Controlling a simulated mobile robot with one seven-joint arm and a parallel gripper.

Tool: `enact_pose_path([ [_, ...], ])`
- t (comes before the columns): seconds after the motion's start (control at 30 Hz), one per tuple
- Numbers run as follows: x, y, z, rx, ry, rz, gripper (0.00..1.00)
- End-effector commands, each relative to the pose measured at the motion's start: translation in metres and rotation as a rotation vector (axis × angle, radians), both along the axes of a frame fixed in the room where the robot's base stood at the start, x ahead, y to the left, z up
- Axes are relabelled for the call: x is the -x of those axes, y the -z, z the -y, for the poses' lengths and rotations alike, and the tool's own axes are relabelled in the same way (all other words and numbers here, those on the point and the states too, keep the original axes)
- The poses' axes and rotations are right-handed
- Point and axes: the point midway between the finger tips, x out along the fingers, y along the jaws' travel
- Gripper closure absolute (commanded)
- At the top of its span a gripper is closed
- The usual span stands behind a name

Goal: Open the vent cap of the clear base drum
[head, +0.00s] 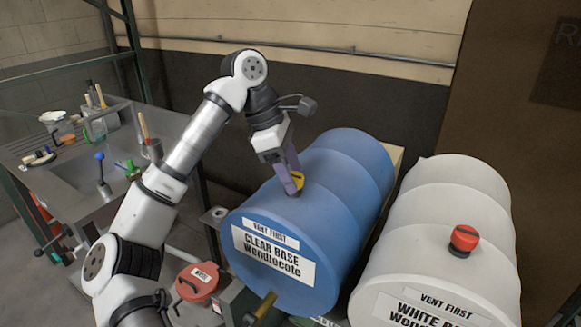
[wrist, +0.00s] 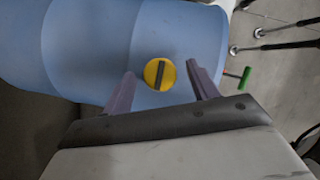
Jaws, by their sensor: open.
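The clear base drum (head: 335,180) is a blue barrel on its side, with a label on its front end reading "VENT FIRST" and "CLEAR BASE". Its vent cap (head: 298,180) is yellow and sits on top of the drum near the front. In the wrist view the cap (wrist: 160,74) is a yellow disc with a dark bar across it, in front of my gripper. My gripper (head: 292,188) is right at the cap in the head view and partly hides it. In the wrist view its two purple fingers (wrist: 161,75) are apart, one on each side of the cap, with gaps showing.
A white drum (head: 440,215) with a red cap (head: 464,239) lies close on the right. A red waste can (head: 197,283) stands low at the front left. A bench with a sink (head: 85,165) and tools is at the left. A brown panel (head: 510,120) stands behind the white drum.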

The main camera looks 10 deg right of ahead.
Motion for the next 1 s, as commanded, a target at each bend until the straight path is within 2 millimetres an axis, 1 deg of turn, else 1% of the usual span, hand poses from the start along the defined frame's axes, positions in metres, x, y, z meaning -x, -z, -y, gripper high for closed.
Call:
enact_pose_path([
  [0.27,0.0003,0.0018,0.0007,0.001,0.000,0.000,0.41],
  [0.37,0.0003,0.0017,0.0006,0.001,0.000,0.000,0.53],
  [0.6,0.0002,0.0016,0.0006,0.001,0.000,0.000,0.84],
  [0.83,0.0003,0.0023,0.0002,-0.001,-0.017,0.001,0.85],
  [1.0,0.0007,0.0041,-0.0002,-0.001,-0.078,0.002,0.85],
])
